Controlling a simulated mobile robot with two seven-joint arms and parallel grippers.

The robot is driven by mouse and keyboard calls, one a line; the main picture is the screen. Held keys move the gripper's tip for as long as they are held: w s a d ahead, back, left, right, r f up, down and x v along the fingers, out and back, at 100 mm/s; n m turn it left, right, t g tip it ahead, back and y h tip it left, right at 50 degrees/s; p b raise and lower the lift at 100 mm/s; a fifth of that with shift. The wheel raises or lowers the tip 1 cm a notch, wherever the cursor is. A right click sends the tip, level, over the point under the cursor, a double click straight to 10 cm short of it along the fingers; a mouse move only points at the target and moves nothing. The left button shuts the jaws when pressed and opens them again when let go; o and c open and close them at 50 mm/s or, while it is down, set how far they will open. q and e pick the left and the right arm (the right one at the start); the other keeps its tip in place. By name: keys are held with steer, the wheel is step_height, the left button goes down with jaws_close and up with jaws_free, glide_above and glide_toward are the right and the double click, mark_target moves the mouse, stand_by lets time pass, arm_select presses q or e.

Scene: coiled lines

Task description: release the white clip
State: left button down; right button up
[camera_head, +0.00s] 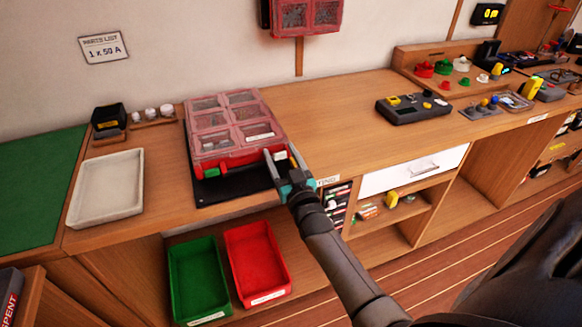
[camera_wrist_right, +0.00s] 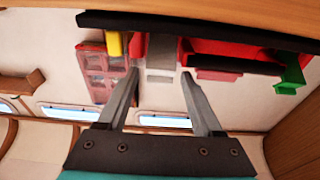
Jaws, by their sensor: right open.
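A red case (camera_head: 235,160) with a clear, reddish compartment lid (camera_head: 238,120) lies on a black mat (camera_head: 228,186) on the bench. The lid is down. A green clip (camera_head: 211,173) is on its front edge at the left. My right gripper (camera_head: 280,153) is at the front right corner of the case, open. In the right wrist view a pale grey-white clip (camera_wrist_right: 162,58) lies between the open fingertips (camera_wrist_right: 160,74), with a gap to each. A yellow clip (camera_wrist_right: 113,45) is beside it and the green clip (camera_wrist_right: 290,75) is farther right. My left gripper is not in view.
A white tray (camera_head: 107,190) stands left of the case. A green bin (camera_head: 197,282) and a red bin (camera_head: 257,262) are below the bench edge. A dark control box (camera_head: 413,108) stands to the right. The bench between case and box is clear.

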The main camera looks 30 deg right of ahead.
steer(key=p+v, duration=0.1)
steer(key=v, duration=1.3)
steer(key=shift+s, duration=0.35)
steer(key=shift+a+f, duration=0.2)
steer(key=s+a+f+n+g+y, duration=0.1)
steer(key=s+a+f+g, duration=0.2)
steer(key=f, duration=0.6)
steer(key=s+a+f+n+g+y, duration=0.1)
steer(key=s+a+f+g+y, duration=0.15)
steer(key=f, duration=0.65)
steer(key=s+a+f+g+y, duration=0.1)
steer(key=s+a+f+g, duration=0.2)
steer(key=f, duration=0.5)
steer(key=s+f+n+g, duration=0.1)
steer(key=s+f+g, duration=0.3)
steer(key=s+f, duration=0.3)
steer(key=s+f+n+g, duration=0.2)
steer(key=s+f+g, duration=0.3)
steer(key=s, duration=1.3)
step_height(320, 180, down, 3)
steer(key=shift+a+f+b, duration=0.25)
steer(key=shift+a+b, duration=0.1)
steer(key=shift+a, duration=0.1)
steer(key=shift+s+g, duration=0.1)
steer(key=shift+g, duration=0.15)
